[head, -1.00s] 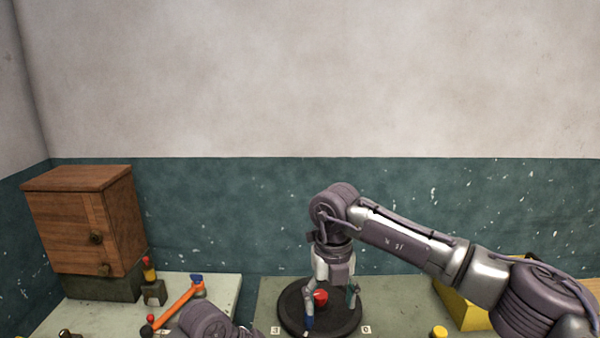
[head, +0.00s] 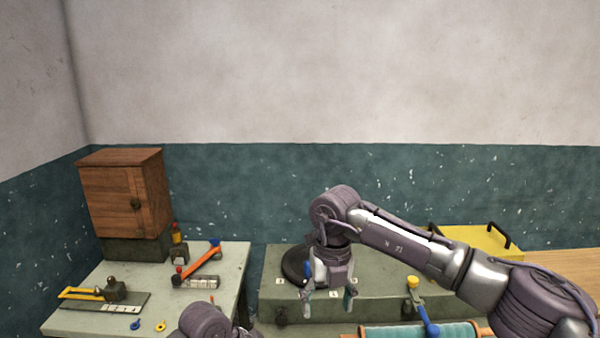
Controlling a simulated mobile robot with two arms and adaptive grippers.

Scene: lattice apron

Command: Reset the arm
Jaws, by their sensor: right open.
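My right gripper (head: 327,305) hangs pointing down in the middle of the head view. Its fingers are apart with nothing seen between them. It shows in front of a green metal box (head: 385,297) and partly covers a black round disc (head: 291,264) on the box top.
The left table (head: 75,321) carries a wooden cabinet (head: 122,195) and a yellow-handled tool (head: 82,293). A yellow case (head: 478,240) with black handles stands at the back right. A teal roller (head: 420,331) and a yellow-and-blue lever (head: 423,305) are at the front.

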